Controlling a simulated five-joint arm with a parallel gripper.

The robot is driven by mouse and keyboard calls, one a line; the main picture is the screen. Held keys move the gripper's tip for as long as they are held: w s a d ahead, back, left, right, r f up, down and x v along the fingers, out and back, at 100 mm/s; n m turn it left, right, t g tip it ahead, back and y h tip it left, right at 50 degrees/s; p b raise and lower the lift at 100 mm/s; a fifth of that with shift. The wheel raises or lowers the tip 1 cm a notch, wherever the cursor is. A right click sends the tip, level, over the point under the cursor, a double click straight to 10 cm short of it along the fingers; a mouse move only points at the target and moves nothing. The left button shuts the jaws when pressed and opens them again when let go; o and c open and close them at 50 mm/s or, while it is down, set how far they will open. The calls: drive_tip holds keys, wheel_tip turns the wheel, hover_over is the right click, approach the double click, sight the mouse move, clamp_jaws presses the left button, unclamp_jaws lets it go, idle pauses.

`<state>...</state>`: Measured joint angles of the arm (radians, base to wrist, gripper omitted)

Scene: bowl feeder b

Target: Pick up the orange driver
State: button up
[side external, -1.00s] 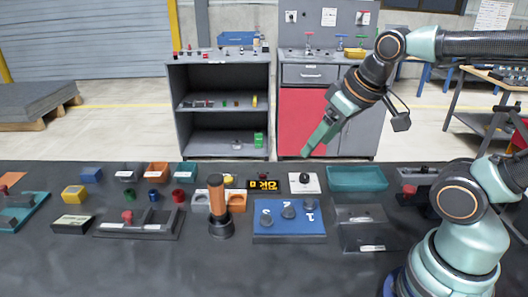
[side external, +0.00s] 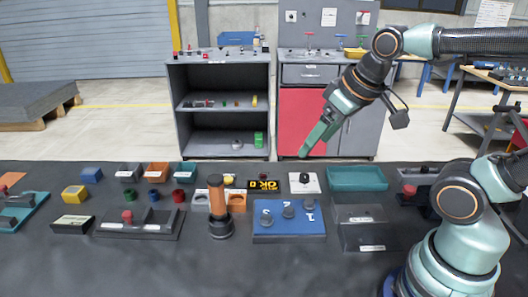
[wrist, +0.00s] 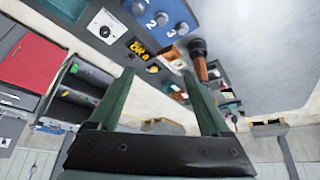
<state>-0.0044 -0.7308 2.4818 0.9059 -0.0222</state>
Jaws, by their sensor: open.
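The orange driver (side external: 217,197) stands upright in a round black holder (side external: 220,226) on the dark table, left of the blue numbered plate. In the wrist view the driver (wrist: 202,70) shows small, beyond the right finger's tip. My gripper (side external: 304,153) is in the air up and to the right of the driver, pointing down and left, well apart from it. In the wrist view my gripper (wrist: 158,80) has its two green fingers spread, with nothing held between them.
The blue plate (side external: 290,233) with black knobs stands right of the driver. A grey block with a red knob (side external: 138,224) lies to its left. Small bins (side external: 157,171), coloured rings and a teal tray (side external: 357,179) fill the back. The table's front is clear.

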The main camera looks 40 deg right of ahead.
drive_tip(key=w+a+r+n+g, duration=0.1)
drive_tip(key=w+a+n+g, duration=0.3)
drive_tip(key=w+n, duration=0.5)
drive_tip(key=n+g, duration=0.1)
drive_tip(key=n, duration=0.7)
hover_over(220, 178)
drive_tip(key=f, duration=0.5)
drive_tip(key=shift+s+d+f, duration=0.15)
drive_tip(key=shift+d, duration=0.15)
drive_tip(key=shift+w+a+f+n+g, duration=0.2)
drive_tip(key=shift+a+f+n+g, duration=0.1)
drive_tip(key=shift+f, duration=0.15)
wheel_tip(220, 178, down, 6)
drive_tip(key=shift+f, duration=0.25)
drive_tip(key=shift+w+a+f, duration=0.15)
drive_tip(key=shift+w+f, duration=0.05)
drive_tip(key=shift+f, duration=1.15)
drive_tip(key=shift+w+a+f, duration=0.15)
drive_tip(key=shift+f, duration=1.15)
clamp_jaws()
